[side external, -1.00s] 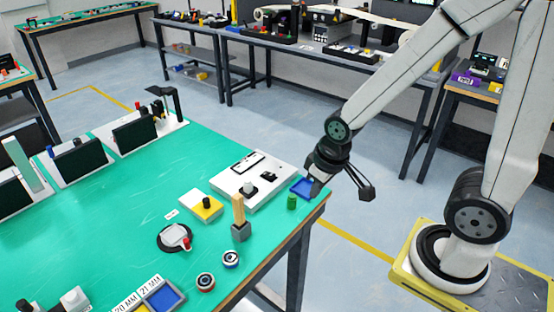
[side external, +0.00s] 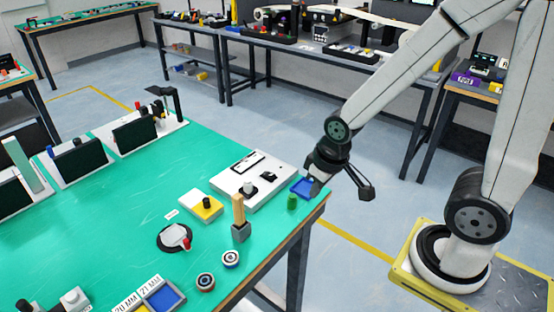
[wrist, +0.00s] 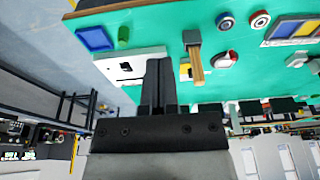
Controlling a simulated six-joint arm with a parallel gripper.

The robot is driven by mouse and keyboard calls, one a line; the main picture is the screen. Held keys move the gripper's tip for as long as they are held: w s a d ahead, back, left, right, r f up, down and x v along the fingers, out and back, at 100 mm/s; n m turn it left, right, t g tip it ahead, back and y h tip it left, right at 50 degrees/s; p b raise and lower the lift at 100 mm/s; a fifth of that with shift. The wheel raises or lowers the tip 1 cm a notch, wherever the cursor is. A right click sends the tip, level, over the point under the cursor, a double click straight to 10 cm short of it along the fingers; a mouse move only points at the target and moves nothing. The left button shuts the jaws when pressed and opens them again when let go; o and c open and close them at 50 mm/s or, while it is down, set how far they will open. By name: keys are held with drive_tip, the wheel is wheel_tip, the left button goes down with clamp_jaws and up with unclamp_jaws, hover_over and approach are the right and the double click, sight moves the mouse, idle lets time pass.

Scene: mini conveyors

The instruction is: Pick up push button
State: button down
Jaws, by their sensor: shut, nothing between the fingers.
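Several button-like parts lie on the green table, and I cannot tell which one is the push button. A yellow-and-white box with a black knob (side external: 207,205) sits near the middle. A small green cylinder (side external: 292,202) stands near the table's right edge. My gripper (side external: 318,187) is above that edge, by the blue tray, shut and empty. Its fingers (wrist: 159,62) cover part of the white device in the wrist view.
The blue tray (side external: 303,187) is at the right corner. The white device (side external: 262,172) and a wooden-handled block (side external: 240,228) stand to its left. A black disc with a red-tipped part (side external: 163,238) lies farther left. The left-middle of the table (side external: 105,210) is clear.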

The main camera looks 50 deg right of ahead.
drive_tip(key=shift+c, duration=1.2)
unclamp_jaws()
drive_tip(key=m+t+y, duration=0.4)
drive_tip(key=m+y, duration=0.7)
drive_tip(key=m, duration=1.3)
approach(247, 182)
drive_tip(key=a+f, duration=0.2)
drive_tip(key=shift+w+f, duration=0.1)
drive_tip(key=shift+f, duration=0.25)
drive_tip(key=shift+w+d+f+m+t, duration=0.15)
drive_tip(key=shift+w+d+m+t, duration=0.3)
drive_tip(key=shift+m+t, duration=0.15)
drive_tip(key=shift+x, duration=3.9)
drive_tip(key=shift+d, duration=0.1)
clamp_jaws()
